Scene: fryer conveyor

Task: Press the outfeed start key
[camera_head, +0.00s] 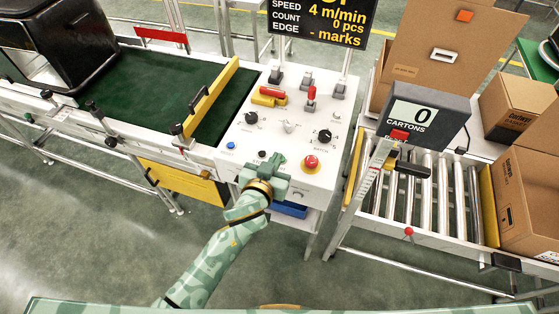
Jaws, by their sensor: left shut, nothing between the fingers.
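The white control panel (232,166) stands in the middle of the head view. It carries a blue button (230,145) labelled RESET, a small dark button (262,154), black knobs, a red mushroom button (311,161) and several levers. I cannot read which key is the outfeed start. My left gripper (277,163) is shut and empty over the lower middle of the panel, between the dark button and the red mushroom button. It hides part of the panel there. Whether it touches the surface I cannot tell. My right gripper is not in view.
A green conveyor belt (150,84) with a yellow guide bar (210,95) lies left of the panel. A roller conveyor (427,195) with a cartons counter (423,115) stands to the right, beside cardboard boxes (520,112). A black speed display (325,18) hangs behind the panel.

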